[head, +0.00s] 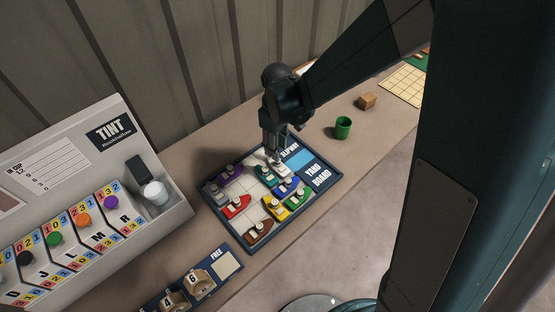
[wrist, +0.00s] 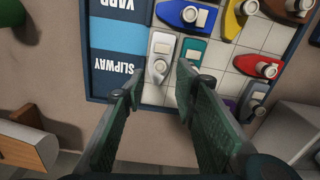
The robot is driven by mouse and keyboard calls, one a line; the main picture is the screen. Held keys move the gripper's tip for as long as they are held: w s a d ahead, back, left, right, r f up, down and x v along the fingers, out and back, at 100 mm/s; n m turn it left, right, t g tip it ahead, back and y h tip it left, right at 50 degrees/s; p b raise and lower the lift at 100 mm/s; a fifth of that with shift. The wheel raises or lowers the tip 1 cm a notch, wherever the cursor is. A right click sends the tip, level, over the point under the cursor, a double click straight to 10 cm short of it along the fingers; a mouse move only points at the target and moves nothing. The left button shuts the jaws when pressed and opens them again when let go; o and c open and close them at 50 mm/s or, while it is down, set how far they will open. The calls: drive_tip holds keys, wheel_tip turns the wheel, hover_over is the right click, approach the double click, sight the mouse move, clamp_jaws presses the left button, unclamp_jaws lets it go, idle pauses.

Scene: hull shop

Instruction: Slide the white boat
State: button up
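The white boat (wrist: 161,48) lies on the yard board (head: 331,178), next to the blue slipway strip (wrist: 117,62) and beside the teal boat (wrist: 190,50). It has a round knob at the end nearer my gripper. In the head view, the white boat (head: 277,163) shows in part just below my gripper (head: 273,148). My gripper is open and points down. In the wrist view its fingertips (wrist: 160,78) stand apart on either side of the white boat's knob end. I cannot tell whether either finger touches it.
Blue (head: 286,188), green (head: 298,200), yellow (head: 276,207), red (head: 235,206) and brown (head: 259,231) boats crowd the board, with purple and grey ones at its left. A green cup (head: 343,128) and wooden block (head: 367,101) stand right. The TINT console (head: 120,140) stands left.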

sight(278, 164)
drive_tip(key=shift+f, duration=0.1)
drive_tip(key=shift+f+b, duration=0.4)
drive_tip(key=shift+f, duration=3.35)
clamp_jaws()
drive_tip(key=shift+a, duration=0.1)
